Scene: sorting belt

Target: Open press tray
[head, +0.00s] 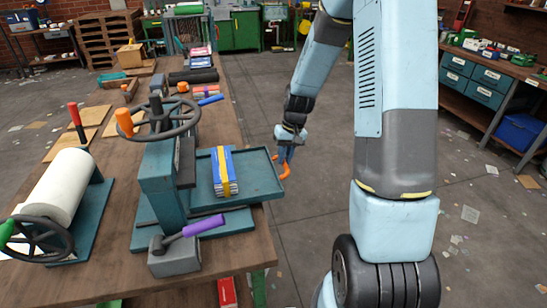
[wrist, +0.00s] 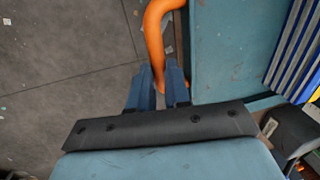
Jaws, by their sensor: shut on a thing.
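The press (head: 160,170) is a teal frame with a dark handwheel on the left bench. Its flat teal tray (head: 262,178) extends to the right from under the press, past the bench edge. A stack of blue books (head: 218,165) with a yellow strap lies on the tray. The orange tray handle (head: 284,173) is on the tray's right side, and it curves up in the wrist view (wrist: 155,35). My gripper (wrist: 160,75) is shut on the handle between its blue fingers. In the head view my gripper (head: 287,154) is partly hidden at the handle.
Open floor (head: 320,200) lies right of the bench. Shelves with teal drawers (head: 475,75) stand at far right.

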